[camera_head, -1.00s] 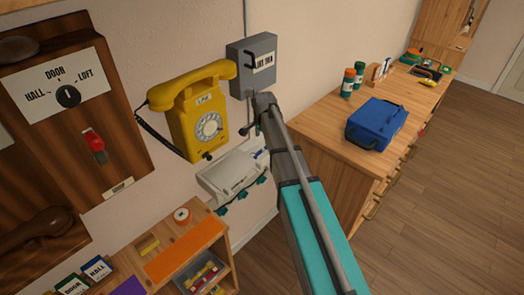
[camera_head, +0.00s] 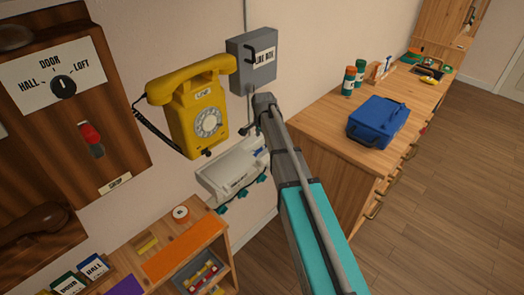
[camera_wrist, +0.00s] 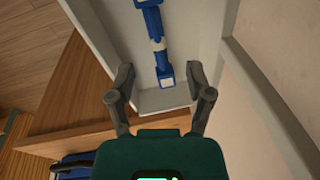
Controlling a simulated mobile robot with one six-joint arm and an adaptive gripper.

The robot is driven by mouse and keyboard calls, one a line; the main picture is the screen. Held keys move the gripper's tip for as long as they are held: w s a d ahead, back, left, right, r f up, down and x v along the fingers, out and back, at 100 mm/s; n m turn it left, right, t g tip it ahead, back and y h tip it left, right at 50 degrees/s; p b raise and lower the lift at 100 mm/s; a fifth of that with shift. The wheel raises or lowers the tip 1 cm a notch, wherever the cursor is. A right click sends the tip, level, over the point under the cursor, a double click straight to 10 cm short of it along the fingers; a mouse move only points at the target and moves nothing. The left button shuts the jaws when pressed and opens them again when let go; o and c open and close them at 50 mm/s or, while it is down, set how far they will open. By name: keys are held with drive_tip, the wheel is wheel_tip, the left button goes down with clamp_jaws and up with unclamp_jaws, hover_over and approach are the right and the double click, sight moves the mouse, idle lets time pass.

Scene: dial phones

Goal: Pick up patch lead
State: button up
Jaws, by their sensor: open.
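Whether the fingertips are level with the lead cannot be told. In the head view the white tray (camera_head: 222,178) hangs on the wall below the yellow phone, and my arm partly hides its right end. A bit of blue shows there.
The yellow dial phone (camera_head: 197,112) and a grey box (camera_head: 251,62) are on the wall close to my arm. A wooden counter (camera_head: 325,150) with a blue bag (camera_head: 377,121) stands right. A low wooden shelf (camera_head: 150,232) stands below the tray.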

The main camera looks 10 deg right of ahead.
sight(263, 146)
drive_tip(key=shift+f, duration=0.1)
idle(0.3)
drive_tip(key=shift+w+d+f+b, duration=0.1)
drive_tip(key=shift+w+f+b, duration=0.1)
drive_tip(key=shift+f+b, duration=1.1)
drive_tip(key=shift+w+d+f+b, duration=0.1)
drive_tip(key=shift+w+f+b, duration=0.05)
drive_tip(key=shift+f+b, duration=1.1)
clamp_jaws()
